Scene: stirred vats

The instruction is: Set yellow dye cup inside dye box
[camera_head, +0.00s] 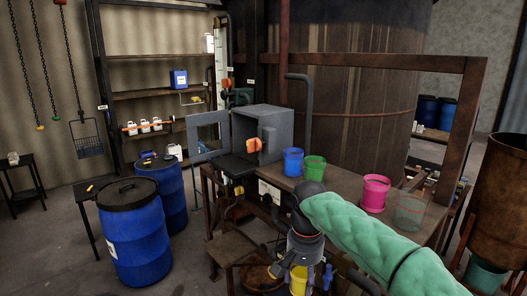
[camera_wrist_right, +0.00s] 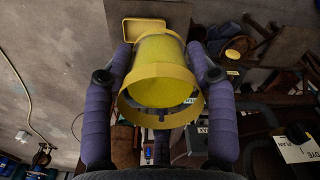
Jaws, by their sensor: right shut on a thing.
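The yellow dye cup (camera_wrist_right: 165,70) is between the two purple fingers of my right gripper (camera_wrist_right: 158,50), which is shut on it. In the head view the cup (camera_head: 299,281) hangs low at the bottom centre, in front of the workbench and below its top. The dye box appears to be the grey metal box (camera_head: 280,124) standing on the left end of the bench. Its door (camera_head: 208,137) hangs open to the left. An orange thing (camera_head: 253,146) shows at its opening; much of the inside is dark. My left gripper is not in view.
Blue (camera_head: 292,162), green (camera_head: 314,167) and pink (camera_head: 375,193) cups and a clear cup (camera_head: 409,210) stand on the bench (camera_head: 345,190). A black ledge (camera_head: 237,166) sits before the box. Blue drums (camera_head: 137,235) stand left. A yellow tray (camera_wrist_right: 145,29) shows beyond the held cup.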

